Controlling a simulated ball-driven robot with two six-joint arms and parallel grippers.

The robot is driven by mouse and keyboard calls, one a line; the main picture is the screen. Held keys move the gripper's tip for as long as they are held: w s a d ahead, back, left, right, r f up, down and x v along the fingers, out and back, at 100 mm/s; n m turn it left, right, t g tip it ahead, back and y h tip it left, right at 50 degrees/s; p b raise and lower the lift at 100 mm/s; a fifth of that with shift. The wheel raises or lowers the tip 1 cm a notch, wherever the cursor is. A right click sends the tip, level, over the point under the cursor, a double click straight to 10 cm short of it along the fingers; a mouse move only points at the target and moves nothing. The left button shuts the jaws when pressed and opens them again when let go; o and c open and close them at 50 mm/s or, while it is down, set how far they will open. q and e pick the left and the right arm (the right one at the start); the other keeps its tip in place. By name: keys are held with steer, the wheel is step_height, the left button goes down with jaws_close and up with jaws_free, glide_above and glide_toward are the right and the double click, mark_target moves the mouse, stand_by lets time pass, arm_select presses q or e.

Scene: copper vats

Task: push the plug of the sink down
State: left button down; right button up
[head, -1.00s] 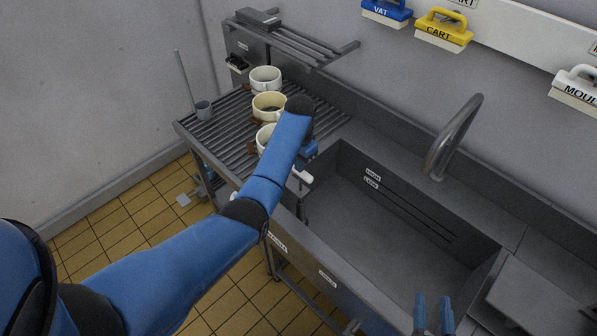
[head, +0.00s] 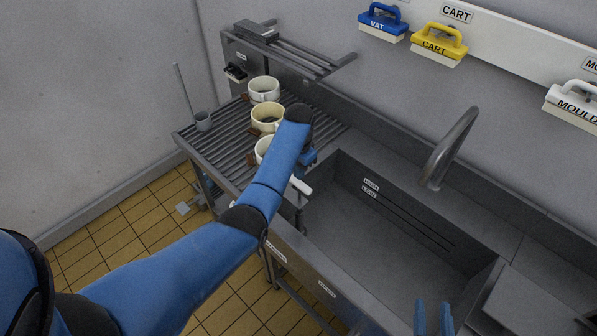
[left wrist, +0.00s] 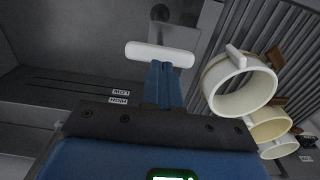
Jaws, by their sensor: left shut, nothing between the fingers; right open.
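The sink (head: 392,240) is a deep grey metal basin. A white crossbar handle (head: 301,186) on a grey stem stands at its left end, and looks like the plug's handle. In the left wrist view the white bar (left wrist: 160,54) lies just beyond my fingertips. My left gripper (head: 309,158) is shut and empty, partly hidden behind my forearm in the head view. In the left wrist view its blue fingers (left wrist: 161,68) overlap the bar's edge; I cannot tell whether they touch. My right gripper (head: 433,316) is open and empty at the bottom edge, over the sink's front side.
Several pale mugs (head: 266,118) stand on the ribbed drainboard (head: 228,137) left of the sink, close to my left gripper. A curved tap (head: 449,150) rises behind the basin. Labelled brushes (head: 438,45) hang on the wall. The basin's middle is clear.

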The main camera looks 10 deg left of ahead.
arm_select(q)
steer(key=shift+r, duration=0.85)
step_height(320, 180, up, 9)
steer(key=shift+s+r, duration=0.15)
steer(key=shift+r, duration=0.05)
arm_select(e)
steer(key=shift+s+a+r, duration=0.1)
steer(key=shift+s+r, duration=0.15)
steer(key=shift+r, duration=0.2)
arm_select(q)
steer(key=shift+f, duration=0.1)
arm_select(e)
steer(key=shift+w+f, duration=0.1)
steer(key=shift+w, duration=0.05)
